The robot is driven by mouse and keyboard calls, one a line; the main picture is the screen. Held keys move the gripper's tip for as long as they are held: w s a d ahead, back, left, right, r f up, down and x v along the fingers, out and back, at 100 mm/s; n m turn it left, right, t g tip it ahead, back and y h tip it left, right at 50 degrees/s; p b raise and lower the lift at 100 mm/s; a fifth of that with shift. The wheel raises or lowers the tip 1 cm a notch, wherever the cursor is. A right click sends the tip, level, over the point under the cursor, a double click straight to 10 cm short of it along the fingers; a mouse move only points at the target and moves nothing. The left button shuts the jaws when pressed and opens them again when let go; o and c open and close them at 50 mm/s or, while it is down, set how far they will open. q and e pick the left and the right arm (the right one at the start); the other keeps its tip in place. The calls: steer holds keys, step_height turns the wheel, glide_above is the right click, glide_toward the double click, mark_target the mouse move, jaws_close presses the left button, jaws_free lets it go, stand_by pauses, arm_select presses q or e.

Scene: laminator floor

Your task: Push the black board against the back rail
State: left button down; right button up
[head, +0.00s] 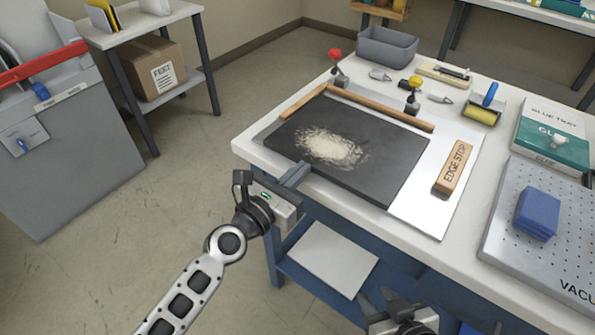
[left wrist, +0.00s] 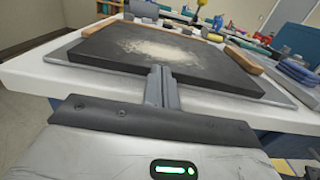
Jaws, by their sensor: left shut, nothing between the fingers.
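The black board (head: 375,170) lies flat on a silvery metal plate (head: 425,212) on the white table, with a pale dusty patch on top. The back rail (head: 385,108) is a wooden strip along the board's far edge; I cannot tell whether they touch. My left gripper (head: 303,168) is shut and empty, with its fingertips at the board's near edge. In the left wrist view the fingertips (left wrist: 160,72) meet the front face of the black board (left wrist: 100,54), or nearly so. My right gripper (head: 402,308) is low at the bottom edge, partly cut off, away from the board.
A shorter wooden strip (head: 303,101) runs along the board's left side. A red-knobbed clamp (head: 336,66) and a yellow-knobbed clamp (head: 413,95) stand behind the rail. The edge stop block (head: 453,168) lies right of the board. A perforated vacuum plate (head: 520,265) is further right.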

mark_target(310, 161)
arm_select(q)
steer(key=x, duration=0.4)
steer(key=shift+w+b, duration=0.1)
steer(key=shift+b, duration=0.2)
steer(key=shift+w+d, duration=0.2)
steer(key=shift+r, duration=0.2)
arm_select(e)
steer(key=shift+s+a+f, duration=0.15)
steer(key=shift+s+a, duration=0.05)
steer(key=shift+s, duration=0.15)
arm_select(q)
steer(key=shift+s+a, duration=0.1)
steer(key=shift+s+a+f, duration=0.1)
steer(key=shift+s, duration=0.05)
steer(key=v, duration=1.3)
steer(key=shift+s+a, duration=0.2)
steer(key=shift+s, duration=0.15)
arm_select(e)
steer(key=shift+a, duration=0.1)
